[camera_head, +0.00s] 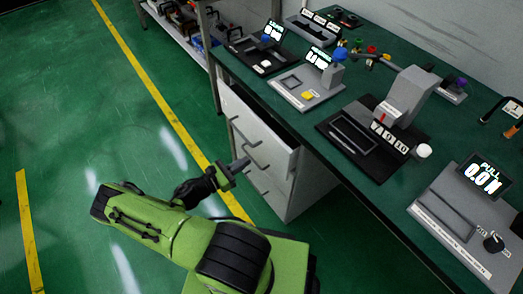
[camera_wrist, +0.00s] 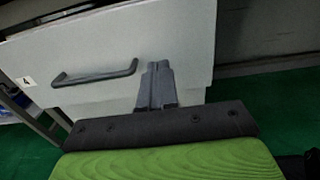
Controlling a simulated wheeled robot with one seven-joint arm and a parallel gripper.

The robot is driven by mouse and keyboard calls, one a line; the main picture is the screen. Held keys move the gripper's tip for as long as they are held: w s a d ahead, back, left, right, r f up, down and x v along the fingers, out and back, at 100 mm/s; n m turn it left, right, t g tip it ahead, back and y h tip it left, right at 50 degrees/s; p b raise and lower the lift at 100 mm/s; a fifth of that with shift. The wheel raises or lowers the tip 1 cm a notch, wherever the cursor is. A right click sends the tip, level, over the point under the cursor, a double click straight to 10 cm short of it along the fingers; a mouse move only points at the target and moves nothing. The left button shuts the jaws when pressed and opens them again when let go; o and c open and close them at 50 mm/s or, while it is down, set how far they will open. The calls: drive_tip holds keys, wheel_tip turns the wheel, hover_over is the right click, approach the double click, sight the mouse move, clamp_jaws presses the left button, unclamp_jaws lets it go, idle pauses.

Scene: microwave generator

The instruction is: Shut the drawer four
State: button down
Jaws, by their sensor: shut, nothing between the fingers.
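The drawer four (camera_wrist: 120,45) has a light grey-white front with a "4" label at its left and a dark bar handle (camera_wrist: 95,74) in the wrist view. In the head view a drawer at the top of the white cabinet (camera_head: 297,193) stands out from under the bench. My gripper (camera_wrist: 158,72) is shut and empty, its fingertips in front of the drawer front, right of the handle. Whether they touch it I cannot tell. In the head view my gripper (camera_head: 238,166) is beside the cabinet's front.
The green-topped workbench (camera_head: 345,95) is above the cabinet and carries several devices with displays. A shelf (camera_head: 180,35) with tools stands at the back left. The green floor (camera_head: 90,110) left of the cabinet is clear, with yellow lines.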

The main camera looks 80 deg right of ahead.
sight(270, 146)
drive_tip(key=b+x, duration=0.1)
drive_tip(key=x, duration=0.7)
drive_tip(key=shift+s+d, duration=0.3)
